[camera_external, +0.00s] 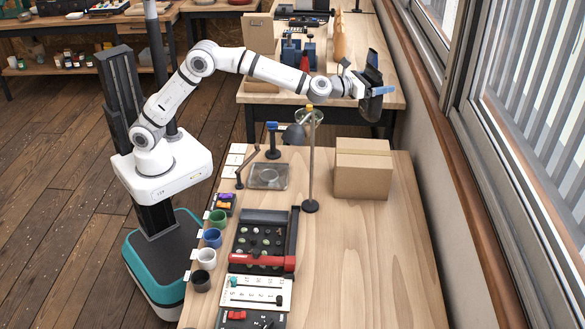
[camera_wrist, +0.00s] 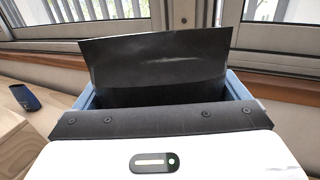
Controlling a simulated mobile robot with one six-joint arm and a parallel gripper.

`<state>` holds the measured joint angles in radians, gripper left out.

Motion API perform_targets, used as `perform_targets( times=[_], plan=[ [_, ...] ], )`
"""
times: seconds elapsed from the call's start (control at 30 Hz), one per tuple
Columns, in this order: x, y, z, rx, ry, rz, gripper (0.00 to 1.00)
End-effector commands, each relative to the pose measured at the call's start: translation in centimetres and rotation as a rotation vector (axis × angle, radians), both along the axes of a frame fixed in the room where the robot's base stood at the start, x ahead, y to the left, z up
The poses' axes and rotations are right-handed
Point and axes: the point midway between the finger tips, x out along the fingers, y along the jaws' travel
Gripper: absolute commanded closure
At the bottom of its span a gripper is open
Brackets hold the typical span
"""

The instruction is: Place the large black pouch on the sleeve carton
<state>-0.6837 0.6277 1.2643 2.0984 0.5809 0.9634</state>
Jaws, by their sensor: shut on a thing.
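The large black pouch (camera_external: 373,60) is held upright in my gripper (camera_external: 376,88), near the window side. In the wrist view the pouch (camera_wrist: 155,62) stands as a dark sheet between the blue fingers of my gripper (camera_wrist: 162,96), which is shut on it. Its lower part is hidden by the gripper body. A closed brown cardboard box (camera_external: 362,175), which looks like the sleeve carton, stands on the near table. My gripper is well above table height, beyond the carton and apart from it.
Cups, a bean tray (camera_external: 262,240) and panels line the table's left side. The table's right front (camera_external: 365,270) is clear. The window wall (camera_external: 440,150) runs close on the right. A dark blue object (camera_wrist: 25,97) lies left in the wrist view.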

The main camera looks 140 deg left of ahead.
Motion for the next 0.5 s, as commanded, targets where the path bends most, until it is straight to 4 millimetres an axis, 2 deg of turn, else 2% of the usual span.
perform_targets(
  times=[0.03,0.1,0.5],
  plan=[
    [0.0,0.0,-1.3,-0.001,0.004,0.0,0.51],
    [0.0,0.0,-2.6,0.001,0.002,0.001,0.51],
    [0.0,0.0,-9.7,0.001,0.001,0.001,0.51]
  ],
)
